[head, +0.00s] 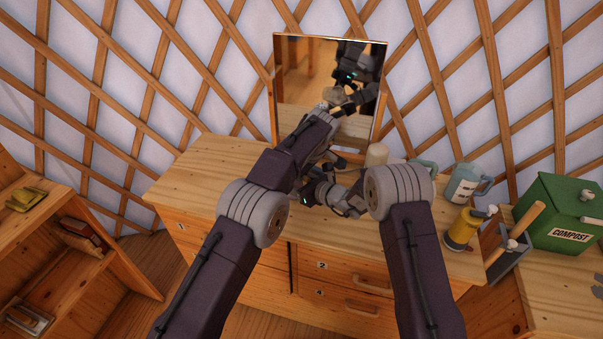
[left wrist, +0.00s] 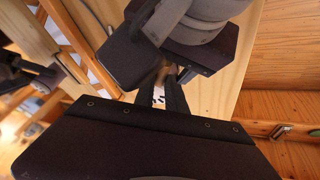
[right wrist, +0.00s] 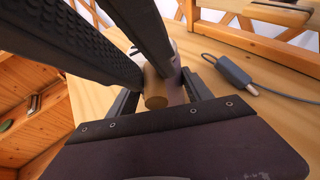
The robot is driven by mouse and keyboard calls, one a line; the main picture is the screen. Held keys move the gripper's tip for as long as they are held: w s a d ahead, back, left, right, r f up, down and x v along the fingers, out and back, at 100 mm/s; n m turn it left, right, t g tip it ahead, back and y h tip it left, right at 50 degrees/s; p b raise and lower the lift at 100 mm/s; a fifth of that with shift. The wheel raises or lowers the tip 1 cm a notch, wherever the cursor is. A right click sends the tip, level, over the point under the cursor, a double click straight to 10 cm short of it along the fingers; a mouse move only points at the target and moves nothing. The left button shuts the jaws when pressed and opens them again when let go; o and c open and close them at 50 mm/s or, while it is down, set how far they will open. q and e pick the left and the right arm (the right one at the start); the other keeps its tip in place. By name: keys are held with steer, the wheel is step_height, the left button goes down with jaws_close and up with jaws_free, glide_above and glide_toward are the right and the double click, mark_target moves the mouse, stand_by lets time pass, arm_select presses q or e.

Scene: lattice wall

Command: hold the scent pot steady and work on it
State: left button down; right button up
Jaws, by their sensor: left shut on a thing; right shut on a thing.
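My two grippers meet close together above the bench, in front of the mirror. In the head view my left arm hides my left gripper and most of what is held. In the left wrist view my left gripper (left wrist: 160,96) is shut on a small white piece with dark marks, apparently the scent pot (left wrist: 158,98). In the right wrist view my right gripper (right wrist: 163,95) is shut on a tan cylinder (right wrist: 155,101); I cannot tell whether it is part of the pot. A pale surface shows behind it. My right gripper (head: 322,186) sits low beside the left forearm.
The mirror (head: 293,115) stands at the back. A grey plug with a cable (right wrist: 232,73) lies on the bench. The bench's left part is clear.

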arm_select(q)
steer(key=c, duration=1.4)
jaws_free()
steer(key=shift+d, duration=0.1)
steer(key=shift+o, duration=0.2)
steer(key=v, duration=1.2)
steer(key=shift+s, duration=0.15)
